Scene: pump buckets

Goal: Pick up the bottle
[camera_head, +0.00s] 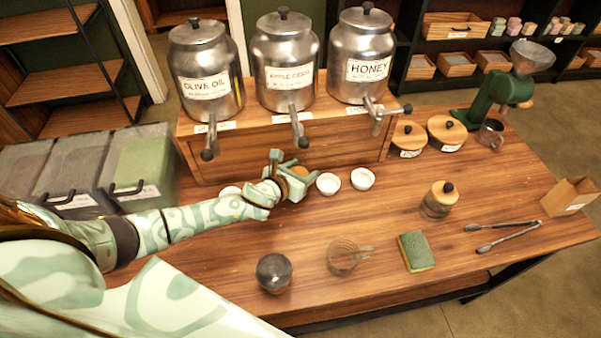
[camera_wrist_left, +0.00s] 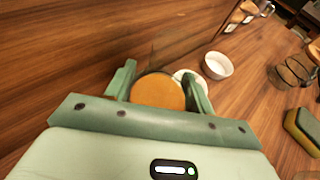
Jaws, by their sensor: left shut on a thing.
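My left gripper (camera_head: 290,180) is over the table in front of the wooden dispenser stand. It is shut on the bottle, of which mainly a round orange-brown top (camera_wrist_left: 158,91) shows between the two fingers in the left wrist view. In the head view only a small orange patch (camera_head: 300,172) of it shows at the fingers. The rest of its body is hidden by the gripper, and I cannot tell whether it touches the table. The left gripper (camera_wrist_left: 158,88) has a finger on each side of the top. My right gripper is not in view.
Metal dispensers stand on the wooden stand (camera_head: 300,152) behind. White bowls (camera_head: 328,183) sit right beside the gripper. A lidded jar (camera_head: 437,204), sponge (camera_head: 416,251), tongs (camera_head: 503,237), a glass with a whisk (camera_head: 343,256) and a dark round-topped object (camera_head: 273,270) stand apart.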

